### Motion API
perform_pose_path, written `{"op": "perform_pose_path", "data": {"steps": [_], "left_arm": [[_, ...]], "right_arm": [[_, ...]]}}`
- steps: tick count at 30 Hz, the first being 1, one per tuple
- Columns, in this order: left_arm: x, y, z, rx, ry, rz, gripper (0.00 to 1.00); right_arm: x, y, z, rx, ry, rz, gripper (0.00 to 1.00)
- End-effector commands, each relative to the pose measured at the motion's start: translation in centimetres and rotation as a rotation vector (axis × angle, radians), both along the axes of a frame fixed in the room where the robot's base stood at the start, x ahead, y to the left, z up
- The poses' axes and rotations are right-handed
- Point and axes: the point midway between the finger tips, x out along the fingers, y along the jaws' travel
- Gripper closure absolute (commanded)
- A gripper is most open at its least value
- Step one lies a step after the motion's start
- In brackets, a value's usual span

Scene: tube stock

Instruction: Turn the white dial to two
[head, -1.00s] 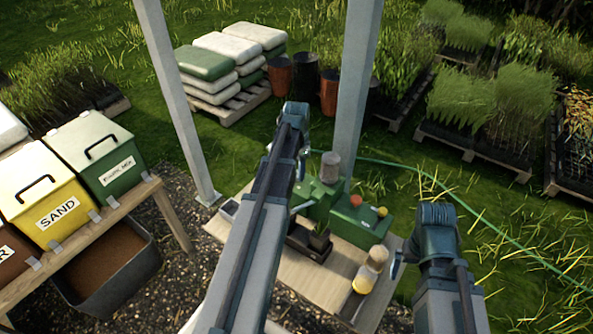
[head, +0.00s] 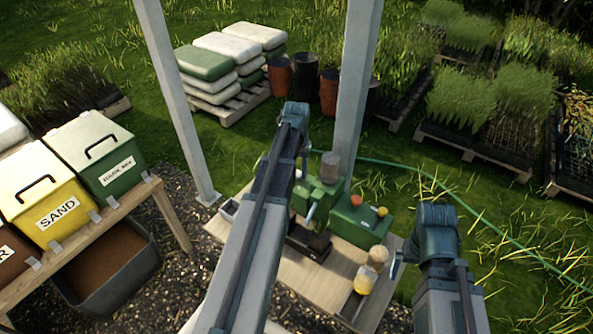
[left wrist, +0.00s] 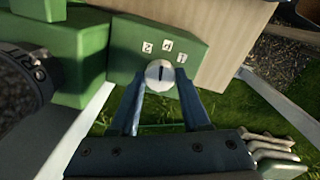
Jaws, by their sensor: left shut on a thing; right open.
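The white dial (left wrist: 160,76) is on the face of a green box (left wrist: 124,62) in the left wrist view. A dark pointer line runs nearly upright across it in that picture. Small white number labels (left wrist: 168,46) sit above it; the leftmost reads 2 and the rightmost looks like 1. My left gripper (left wrist: 161,80) is shut on the dial, one finger on each side. In the head view my left arm hides the dial and the left fingertips. My right gripper (head: 397,266) is open and empty by the right side of the workbench.
The wooden workbench (head: 345,273) carries a green machine with a grey hopper (head: 331,167), a green box with red and yellow knobs (head: 357,221), a dark tray (head: 307,243) and a yellow-based jar (head: 363,281). A post (head: 356,90) rises behind. Bins stand at left.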

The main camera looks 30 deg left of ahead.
Motion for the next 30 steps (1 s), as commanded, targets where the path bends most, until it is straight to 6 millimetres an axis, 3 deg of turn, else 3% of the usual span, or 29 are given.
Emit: {"op": "perform_pose_path", "data": {"steps": [15, 30], "left_arm": [[-0.02, -0.01, -0.01, 0.0, 0.001, 0.426, 1.0], [-0.03, -0.02, -0.01, 0.0, 0.001, 0.594, 1.0]], "right_arm": [[0.0, 0.0, -0.01, 0.0, 0.0, 0.0, 0.0], [0.0, 0.0, -0.01, 0.0, 0.0, 0.0, 0.0]]}}
